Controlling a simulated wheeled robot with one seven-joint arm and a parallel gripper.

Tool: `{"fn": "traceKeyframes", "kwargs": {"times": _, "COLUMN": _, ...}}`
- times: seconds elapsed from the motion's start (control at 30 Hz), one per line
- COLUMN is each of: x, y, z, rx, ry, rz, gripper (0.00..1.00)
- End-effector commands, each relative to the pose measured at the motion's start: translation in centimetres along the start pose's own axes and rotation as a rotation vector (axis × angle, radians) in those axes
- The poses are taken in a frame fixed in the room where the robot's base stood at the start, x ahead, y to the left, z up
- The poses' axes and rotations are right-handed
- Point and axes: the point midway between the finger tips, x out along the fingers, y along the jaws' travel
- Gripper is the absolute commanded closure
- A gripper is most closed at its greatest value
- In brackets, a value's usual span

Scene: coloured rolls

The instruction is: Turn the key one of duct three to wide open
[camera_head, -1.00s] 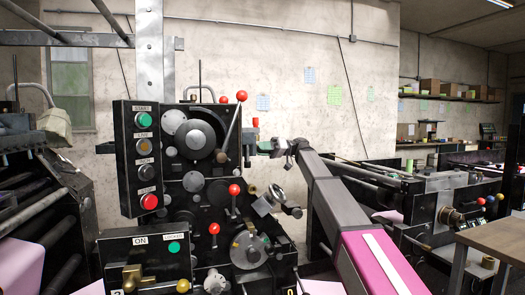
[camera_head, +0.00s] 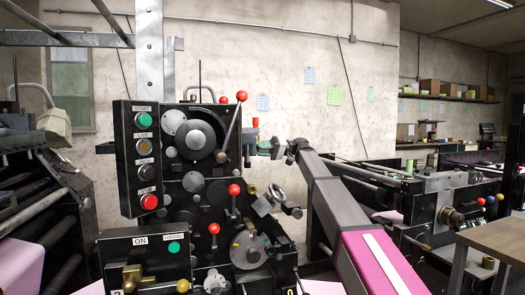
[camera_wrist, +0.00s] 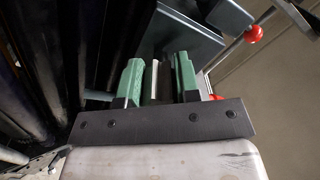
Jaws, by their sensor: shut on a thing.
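My gripper (camera_wrist: 157,80) has two green fingers in the wrist view, shut on a narrow dark piece with a bright metal edge (camera_wrist: 154,78). That piece fits a key, but I see no number on it, and the fingers and the mount hide much of it. In the head view my arm reaches up from the lower right, and my gripper (camera_head: 270,148) is beside the right side of the black machine (camera_head: 208,178). The held piece is too small to make out there. No duct number is readable.
A button box (camera_head: 145,160) with green and red buttons stands left of the machine's dials. Red-knobbed levers (camera_head: 232,125) stick out close to my gripper. A red knob (camera_wrist: 253,34) also shows at the wrist view's upper right. A wooden table (camera_head: 495,240) stands at right.

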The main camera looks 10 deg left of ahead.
Motion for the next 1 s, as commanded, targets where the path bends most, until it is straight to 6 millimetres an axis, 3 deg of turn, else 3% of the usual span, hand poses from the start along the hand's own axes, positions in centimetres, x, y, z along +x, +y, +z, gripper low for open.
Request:
{"fn": "traceKeyframes", "kwargs": {"times": 0.03, "x": 0.0, "y": 0.0, "z": 0.0, "rx": 0.000, "ry": 0.000, "rz": 0.001, "gripper": 0.67}}
{"fn": "traceKeyframes", "kwargs": {"times": 0.1, "x": 0.0, "y": 0.0, "z": 0.0, "rx": 0.000, "ry": 0.000, "rz": 0.001, "gripper": 0.44}}
{"fn": "traceKeyframes", "kwargs": {"times": 0.37, "x": 0.0, "y": 0.0, "z": 0.0, "rx": -0.001, "ry": 0.000, "rz": 0.000, "gripper": 0.44}}
{"fn": "traceKeyframes", "kwargs": {"times": 0.53, "x": -1.0, "y": 0.1, "z": -0.1, "rx": -0.001, "ry": 0.001, "rz": 0.001, "gripper": 0.44}}
{"fn": "traceKeyframes", "kwargs": {"times": 1.0, "x": -9.1, "y": 0.1, "z": -0.1, "rx": 0.000, "ry": 0.001, "rz": 0.001, "gripper": 0.44}}
